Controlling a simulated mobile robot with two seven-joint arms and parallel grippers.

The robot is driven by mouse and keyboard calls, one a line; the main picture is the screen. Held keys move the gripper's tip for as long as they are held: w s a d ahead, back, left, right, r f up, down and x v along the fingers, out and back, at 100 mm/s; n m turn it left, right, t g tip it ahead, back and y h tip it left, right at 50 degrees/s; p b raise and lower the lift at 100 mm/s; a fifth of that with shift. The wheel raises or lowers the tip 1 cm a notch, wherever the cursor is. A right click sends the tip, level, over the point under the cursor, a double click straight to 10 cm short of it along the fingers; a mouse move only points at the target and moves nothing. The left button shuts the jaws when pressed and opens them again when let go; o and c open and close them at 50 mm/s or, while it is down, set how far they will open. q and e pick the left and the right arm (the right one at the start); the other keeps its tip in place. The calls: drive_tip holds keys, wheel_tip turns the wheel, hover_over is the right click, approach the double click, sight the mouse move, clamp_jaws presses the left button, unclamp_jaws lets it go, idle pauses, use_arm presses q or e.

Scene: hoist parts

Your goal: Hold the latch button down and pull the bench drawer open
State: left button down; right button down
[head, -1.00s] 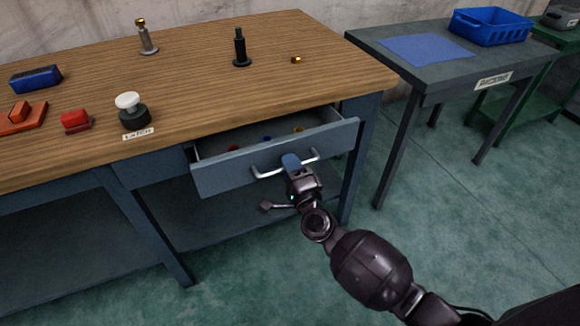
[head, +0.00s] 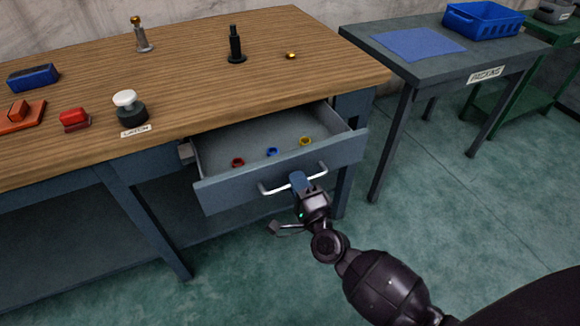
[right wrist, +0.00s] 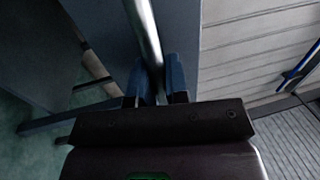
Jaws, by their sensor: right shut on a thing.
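The bench drawer (head: 225,192) stands pulled out from under the wooden bench top. Its bar handle (head: 272,190) runs across the front. My right gripper (head: 298,180) is shut on the handle near its middle; in the right wrist view the metal bar (right wrist: 148,40) passes between the blue fingers (right wrist: 156,85). The latch button (head: 126,99) is a white cap on a black base on the bench, behind a LATCH label (head: 135,130). Nothing touches it. My left gripper is not in view.
Inside the drawer lie a red ring (head: 238,162), a blue ring (head: 272,152) and a yellow ring (head: 305,141). On the bench stand a black post (head: 236,45), a grey post (head: 140,35) and a red block (head: 74,119). A packing table (head: 410,72) stands right.

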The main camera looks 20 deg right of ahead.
drive_tip(key=s, duration=1)
drive_tip(key=shift+d+p, duration=0.15)
drive_tip(key=shift+p, duration=0.25)
drive_tip(key=c, duration=1.1)
unclamp_jaws()
drive_tip(key=shift+w, duration=0.1)
drive_tip(key=shift+c, duration=0.2)
drive_tip(key=s+f, duration=0.2)
drive_tip(key=s, duration=0.8)
drive_tip(key=shift+s+d, duration=0.2)
drive_tip(key=shift+s, duration=0.15)
